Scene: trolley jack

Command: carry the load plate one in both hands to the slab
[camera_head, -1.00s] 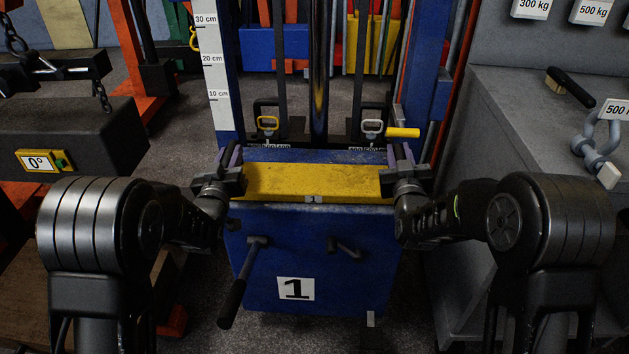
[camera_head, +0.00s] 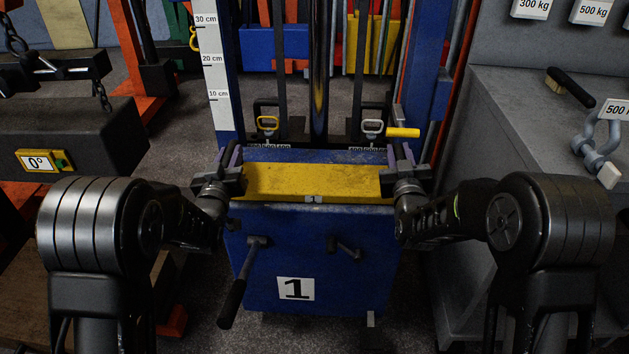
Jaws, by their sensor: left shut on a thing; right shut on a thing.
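My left gripper (camera_head: 232,175) is shut at the left end of the yellow band. My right gripper (camera_head: 395,172) is shut at its right end. The exact contact of the fingers is hard to see in the dark. The slab cannot be made out with certainty.
A blue mast with a centimetre scale (camera_head: 209,70) stands right behind the plate. A grey bench (camera_head: 500,110) on the right bears a brush (camera_head: 571,87) and a shackle (camera_head: 592,155).

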